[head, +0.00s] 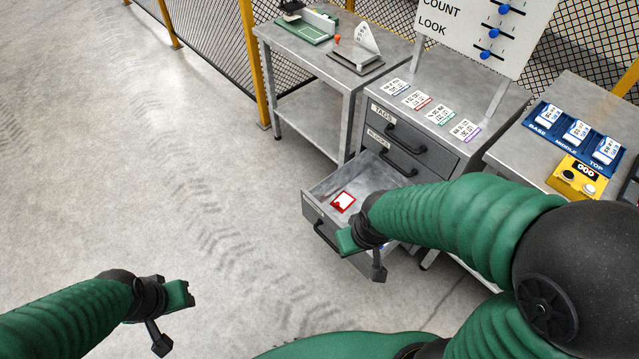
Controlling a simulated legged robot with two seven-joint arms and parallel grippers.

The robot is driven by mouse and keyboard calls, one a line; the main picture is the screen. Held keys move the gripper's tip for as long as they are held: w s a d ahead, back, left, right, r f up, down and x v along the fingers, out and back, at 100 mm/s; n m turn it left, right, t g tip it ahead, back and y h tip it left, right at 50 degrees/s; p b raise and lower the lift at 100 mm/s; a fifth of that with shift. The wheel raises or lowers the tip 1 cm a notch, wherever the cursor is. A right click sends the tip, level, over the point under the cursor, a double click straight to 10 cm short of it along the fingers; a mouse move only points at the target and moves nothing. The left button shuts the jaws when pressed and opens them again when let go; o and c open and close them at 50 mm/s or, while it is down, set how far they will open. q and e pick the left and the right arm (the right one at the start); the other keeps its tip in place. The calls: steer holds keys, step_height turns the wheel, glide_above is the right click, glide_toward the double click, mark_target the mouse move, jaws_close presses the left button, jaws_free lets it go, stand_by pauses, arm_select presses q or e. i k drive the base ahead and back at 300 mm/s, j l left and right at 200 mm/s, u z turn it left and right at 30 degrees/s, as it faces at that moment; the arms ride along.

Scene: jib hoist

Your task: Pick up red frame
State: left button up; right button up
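A small red frame (343,202) with a white middle lies inside the open grey drawer (313,212). Part of the drawer's right side is hidden by my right arm. My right gripper (362,257) is at the drawer's near right side, to the lower right of the red frame and apart from it. Its green and black fingers are spread and nothing shows between them. My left gripper (171,317) is over the bare floor at the lower left, far from the drawer. Its fingers are also spread and empty.
The drawer cabinet (410,150) has shut drawers above and several colour-edged cards on top. A metal bench (335,75) stands behind it. At right a table (545,145) bears a blue tray (548,108) and a yellow box (573,178). The floor at left is clear.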

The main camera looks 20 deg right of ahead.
mark_target(342, 202)
steer(key=z, duration=1.05)
